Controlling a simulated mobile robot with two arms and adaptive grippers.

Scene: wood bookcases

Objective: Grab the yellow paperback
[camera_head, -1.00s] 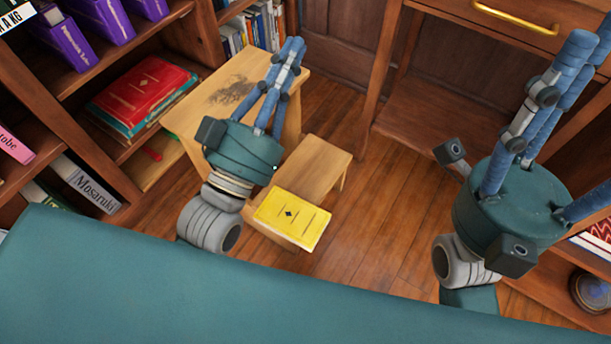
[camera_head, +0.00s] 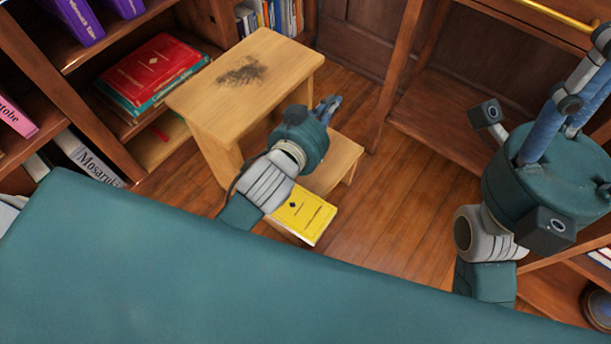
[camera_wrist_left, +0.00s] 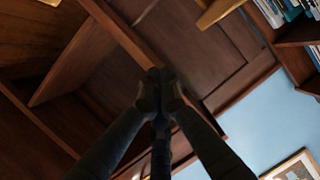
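The yellow paperback (camera_head: 304,216) lies flat on the lower step of a wooden step stool in the head view. My left forearm and wrist cover part of its left side. My left gripper (camera_head: 328,108) is beyond the book, above the far end of the lower step, pointing away from it. Its fingers meet at the tips in the left wrist view (camera_wrist_left: 160,82), with nothing between them. The book does not show in that view. My right gripper (camera_head: 578,100) is at the right edge, far from the book, and its fingertips are cut off.
The stool's higher step (camera_head: 240,85) stands left of my left gripper. A bookcase with a red book (camera_head: 150,68) and purple books is at the left. The floor (camera_head: 400,210) between is clear.

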